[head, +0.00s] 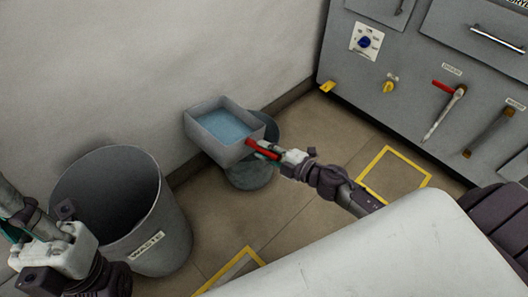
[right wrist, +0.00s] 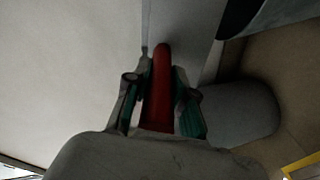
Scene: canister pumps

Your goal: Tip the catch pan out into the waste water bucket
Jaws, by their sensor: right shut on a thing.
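The catch pan (head: 208,143) is a grey rectangular pan with bluish water in it. It looks about level, in front of a round grey object near the wall. My right gripper (head: 258,148) is shut on the pan's red handle (head: 250,143). The red handle (right wrist: 161,85) shows between the fingers of my right gripper (right wrist: 160,100) in the right wrist view. The waste water bucket (head: 150,205), grey and labelled WASTE, stands on the floor left of the pan. Its bottom inside is hidden. My left gripper (head: 70,255) is in front of the bucket's left side; its fingertips are not clear.
A round grey object (head: 250,175) stands below and behind the pan. A grey cabinet (head: 400,85) with handles, a blue knob and a red lever (head: 442,88) is at the upper right. Yellow squares mark the floor (head: 390,180). The wall (head: 130,60) is close behind the bucket.

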